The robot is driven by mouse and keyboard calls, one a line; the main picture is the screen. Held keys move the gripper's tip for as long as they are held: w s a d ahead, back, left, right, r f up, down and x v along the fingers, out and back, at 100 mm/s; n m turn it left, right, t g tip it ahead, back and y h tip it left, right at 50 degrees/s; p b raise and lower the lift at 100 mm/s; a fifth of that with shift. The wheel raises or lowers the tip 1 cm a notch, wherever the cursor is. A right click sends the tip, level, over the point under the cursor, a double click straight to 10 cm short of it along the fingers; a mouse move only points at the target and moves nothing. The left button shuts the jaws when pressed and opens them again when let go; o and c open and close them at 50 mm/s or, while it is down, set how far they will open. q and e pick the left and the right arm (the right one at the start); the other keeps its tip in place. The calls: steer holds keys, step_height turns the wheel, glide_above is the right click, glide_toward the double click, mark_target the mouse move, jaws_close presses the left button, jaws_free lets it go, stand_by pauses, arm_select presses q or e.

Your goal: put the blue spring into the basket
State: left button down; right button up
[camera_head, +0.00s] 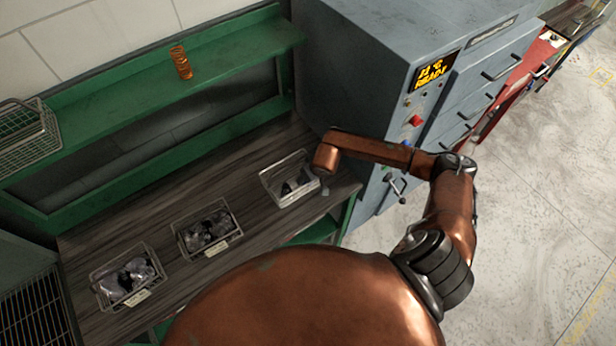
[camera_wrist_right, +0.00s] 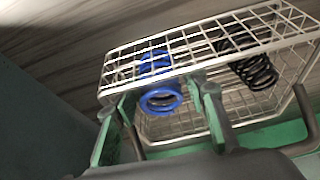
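In the right wrist view a blue spring (camera_wrist_right: 160,97) stands within the outline of a white wire basket (camera_wrist_right: 210,45), its upper part seen through the wire mesh. My right gripper (camera_wrist_right: 163,85) has its fingers spread on either side of the spring, with small gaps showing. I cannot tell whether it touches the basket. In the head view my right arm reaches over the right end of the table beside a wire basket (camera_head: 290,181) with dark contents; the blue spring cannot be made out there. My left gripper is out of view.
A black spring (camera_wrist_right: 248,65) lies beside the blue one. Two more baskets (camera_head: 208,228) (camera_head: 127,277) stand on the dark table. A copper spring (camera_head: 181,63) and a wire basket (camera_head: 27,140) sit on the green shelf. A grey machine (camera_head: 370,60) stands right of the table.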

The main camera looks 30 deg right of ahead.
steer(key=shift+r+p, duration=0.55)
steer(key=shift+p, duration=0.1)
steer(key=b+v, duration=0.1)
steer(key=v, duration=1)
steer(key=shift+s+r+b, duration=0.15)
steer(key=shift+r+b, duration=0.15)
steer(key=shift+b, duration=0.05)
